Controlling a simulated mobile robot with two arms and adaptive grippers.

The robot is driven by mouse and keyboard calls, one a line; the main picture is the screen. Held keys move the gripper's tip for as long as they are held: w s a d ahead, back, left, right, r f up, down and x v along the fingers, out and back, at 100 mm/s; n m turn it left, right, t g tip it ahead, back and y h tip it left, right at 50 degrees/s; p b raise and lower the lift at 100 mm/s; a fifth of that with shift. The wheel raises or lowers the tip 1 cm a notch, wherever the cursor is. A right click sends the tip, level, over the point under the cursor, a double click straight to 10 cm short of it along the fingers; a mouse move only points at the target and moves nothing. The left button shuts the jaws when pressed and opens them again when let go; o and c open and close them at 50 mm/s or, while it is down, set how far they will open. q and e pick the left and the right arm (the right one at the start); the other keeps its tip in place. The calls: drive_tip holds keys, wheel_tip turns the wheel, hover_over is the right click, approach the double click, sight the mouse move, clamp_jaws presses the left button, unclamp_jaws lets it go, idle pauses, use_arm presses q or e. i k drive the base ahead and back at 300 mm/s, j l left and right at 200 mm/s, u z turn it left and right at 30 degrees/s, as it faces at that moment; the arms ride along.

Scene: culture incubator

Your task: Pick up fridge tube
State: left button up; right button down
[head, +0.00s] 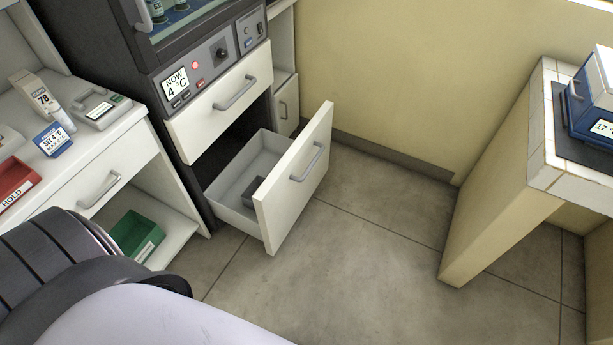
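The fridge (200,85) is a dark cabinet with a control panel and a display reading "NOW 4°C". Through its glass door (185,18) at the top edge I see small teal-labelled tubes (181,5), mostly cut off by the frame. The lower drawer (293,180) under it is pulled open. A small dark grey block (254,190) lies inside the drawer; I cannot tell what it is. Neither of my grippers is in view. Only a part of my own arm or body shows at the lower left.
The left white counter (98,150) holds a "SET 4°C" card (52,139), a bottle marked 78 (50,98) and a red HOLD tray (14,182). A green bin (137,236) sits on the shelf below. A tiled counter with a blue device (592,100) stands right. The middle floor (350,260) is clear.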

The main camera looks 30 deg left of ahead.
sight(52, 106)
drive_tip(key=u, duration=2.35)
